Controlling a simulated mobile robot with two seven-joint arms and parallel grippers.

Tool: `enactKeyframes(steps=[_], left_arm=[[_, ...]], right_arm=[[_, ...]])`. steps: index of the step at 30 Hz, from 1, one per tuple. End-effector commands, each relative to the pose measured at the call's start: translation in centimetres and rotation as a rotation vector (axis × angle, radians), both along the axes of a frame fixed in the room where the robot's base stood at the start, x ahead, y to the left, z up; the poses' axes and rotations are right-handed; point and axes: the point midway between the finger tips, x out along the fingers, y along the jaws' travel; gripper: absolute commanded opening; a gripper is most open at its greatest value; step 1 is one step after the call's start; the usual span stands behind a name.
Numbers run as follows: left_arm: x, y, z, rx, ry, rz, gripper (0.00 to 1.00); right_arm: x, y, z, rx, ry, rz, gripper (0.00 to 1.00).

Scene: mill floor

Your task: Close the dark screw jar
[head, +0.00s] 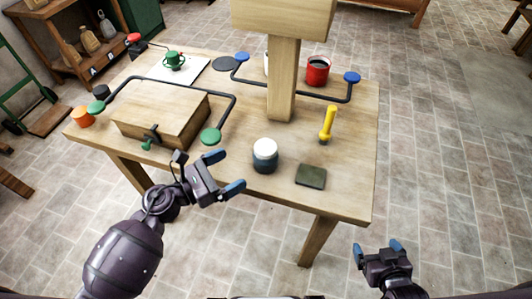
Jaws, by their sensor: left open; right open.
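The dark screw jar (265,161) stands upright near the front edge of the wooden table. A white lid (265,146) sits on its top; I cannot tell whether it is screwed down. My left gripper (231,170) is open and empty, just left of the jar and apart from it, by the table's front edge. My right gripper (377,248) is open and empty, low at the right, off the table and away from the jar.
A dark green square pad (310,176) lies right of the jar, with a yellow tool (327,124) behind it. A wooden post (283,80) rises behind the jar. A wooden box (160,113) and bent dark rail (226,105) stand left. A red mug (317,71) stands farther back.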

Motion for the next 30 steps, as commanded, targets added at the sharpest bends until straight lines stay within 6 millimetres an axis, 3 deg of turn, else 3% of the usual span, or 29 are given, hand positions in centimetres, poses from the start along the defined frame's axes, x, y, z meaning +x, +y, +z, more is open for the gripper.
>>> enactKeyframes(steps=[8,19,30], left_arm=[[0.2,-0.3,0.1,-0.003,0.001,0.001,0.96],[2.7,-4.3,0.1,-0.005,0.003,0.002,0.96],[3.0,-4.7,0.0,-0.004,0.004,0.002,0.96]], right_arm=[[-0.4,0.0,-0.1,0.000,0.008,-0.002,0.90],[0.0,0.0,0.7,0.000,-0.005,-0.001,0.90],[0.6,0.1,1.0,0.000,-0.017,0.003,0.90]])
